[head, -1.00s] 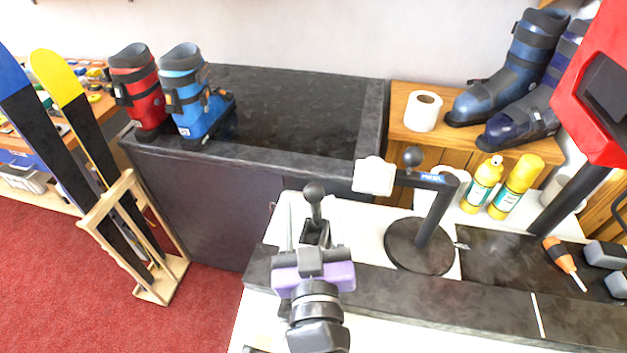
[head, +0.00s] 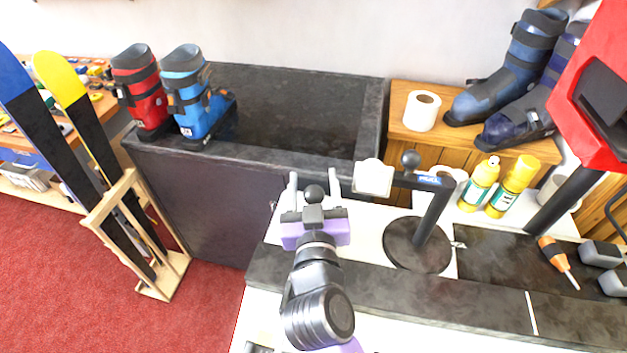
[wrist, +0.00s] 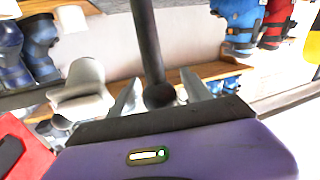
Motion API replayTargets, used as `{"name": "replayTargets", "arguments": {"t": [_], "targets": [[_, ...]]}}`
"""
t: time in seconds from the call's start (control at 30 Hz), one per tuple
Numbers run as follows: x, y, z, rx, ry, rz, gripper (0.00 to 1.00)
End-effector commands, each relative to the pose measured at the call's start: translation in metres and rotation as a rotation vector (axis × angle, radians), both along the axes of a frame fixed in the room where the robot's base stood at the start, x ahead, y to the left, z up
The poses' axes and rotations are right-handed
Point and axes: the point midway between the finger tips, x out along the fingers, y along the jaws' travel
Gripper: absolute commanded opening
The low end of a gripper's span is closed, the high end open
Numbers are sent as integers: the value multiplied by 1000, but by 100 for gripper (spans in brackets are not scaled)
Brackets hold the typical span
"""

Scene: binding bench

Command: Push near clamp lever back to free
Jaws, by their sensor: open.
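The clamp lever has a black ball knob (head: 314,193) and stands on the white bench top in front of my gripper. In the head view its shaft and base are hidden behind my gripper. My gripper (head: 314,173) is open, with one pale finger on each side of the knob. In the wrist view the knob (wrist: 159,96) sits between the two fingers (wrist: 160,82), and a dark shaft runs from it to the top edge. I cannot tell whether a finger touches the knob. Nothing is gripped.
Just right stands a black post on a round base (head: 418,246), with an arm carrying a white pad (head: 373,177) and another ball knob (head: 410,159). A dark trough (head: 250,160) lies behind. Yellow bottles (head: 478,185) and an orange screwdriver (head: 553,254) are further right.

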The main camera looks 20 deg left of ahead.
Motion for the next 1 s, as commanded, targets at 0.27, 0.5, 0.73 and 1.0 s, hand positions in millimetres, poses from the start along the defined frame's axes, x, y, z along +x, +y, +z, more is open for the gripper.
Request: {"name": "replayTargets", "arguments": {"t": [0.27, 0.5, 0.73, 1.0], "targets": [[0, 0, 0, 0, 0, 0, 18], [0, 0, 0, 0, 0, 0, 0], [-1, 0, 0, 0, 0, 1, 0], [-1, 0, 0, 0, 0, 1, 0]]}}
